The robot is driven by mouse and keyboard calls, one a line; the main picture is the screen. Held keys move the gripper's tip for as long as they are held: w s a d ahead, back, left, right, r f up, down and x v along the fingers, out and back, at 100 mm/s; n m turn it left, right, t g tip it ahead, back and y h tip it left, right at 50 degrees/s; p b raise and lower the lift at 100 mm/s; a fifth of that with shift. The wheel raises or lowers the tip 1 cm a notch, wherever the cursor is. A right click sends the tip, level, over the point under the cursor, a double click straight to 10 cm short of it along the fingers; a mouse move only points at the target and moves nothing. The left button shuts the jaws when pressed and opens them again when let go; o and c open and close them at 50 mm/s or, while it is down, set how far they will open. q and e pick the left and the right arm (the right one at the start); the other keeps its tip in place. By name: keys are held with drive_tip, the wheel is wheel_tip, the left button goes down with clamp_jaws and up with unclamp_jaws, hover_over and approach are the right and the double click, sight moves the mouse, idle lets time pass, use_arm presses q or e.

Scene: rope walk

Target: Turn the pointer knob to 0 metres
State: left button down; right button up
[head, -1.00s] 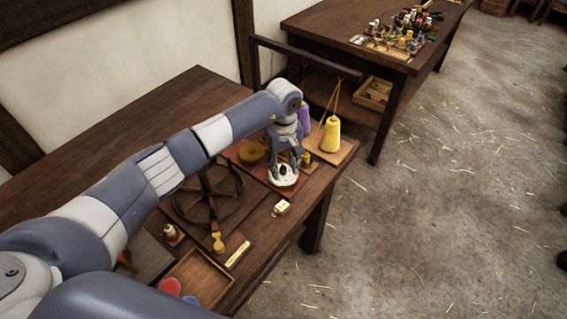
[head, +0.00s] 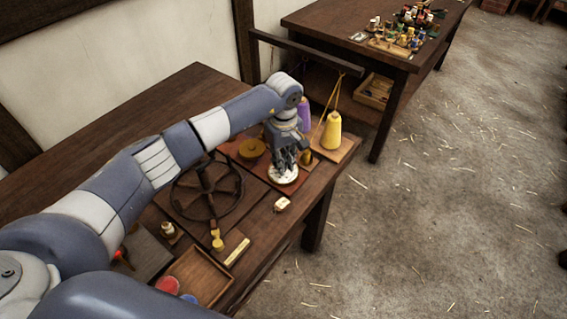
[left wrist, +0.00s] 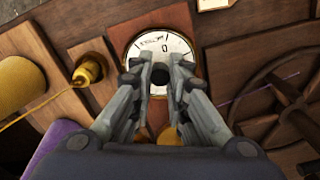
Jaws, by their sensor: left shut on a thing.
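The white round dial (head: 284,176) sits on a reddish board near the front right edge of the wooden table. In the left wrist view the dial (left wrist: 165,46) shows a "0" and tick marks on its far side. My left gripper (head: 283,165) points down over the dial. In the left wrist view its fingers (left wrist: 160,75) are closed on the dark pointer knob (left wrist: 158,76) at the dial's middle. The fingers cover much of the knob and the near part of the dial, so where the pointer aims cannot be told. My right gripper does not show.
A spoked wheel (head: 211,221) lies left of the dial. A yellow cone of yarn (head: 331,130) stands behind it to the right, near a brass piece (left wrist: 90,67). A small white tag (head: 282,204) lies in front. A wooden tray (head: 202,273) lies nearer.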

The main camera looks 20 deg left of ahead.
use_arm(q)
drive_tip(key=n+b, duration=0.1)
drive_tip(key=n, duration=0.1)
drive_tip(key=shift+f+n+b, duration=0.15)
drive_tip(key=shift+n+b, duration=0.25)
drive_tip(key=n+b, duration=0.2)
drive_tip(key=n, duration=0.1)
drive_tip(key=n+b, duration=0.1)
drive_tip(key=n, duration=0.2)
drive_tip(key=n+b, duration=0.1)
drive_tip(key=n, duration=0.2)
drive_tip(key=shift+n, duration=0.4)
drive_tip(key=n+b, duration=0.1)
drive_tip(key=n, duration=0.1)
drive_tip(key=shift+n, duration=0.4)
drive_tip(key=n+b, duration=0.1)
drive_tip(key=n, duration=0.2)
drive_tip(key=shift+n, duration=0.3)
drive_tip(key=n, duration=0.6)
drive_tip(key=shift+w+r, duration=0.1)
drive_tip(key=shift+r, duration=0.2)
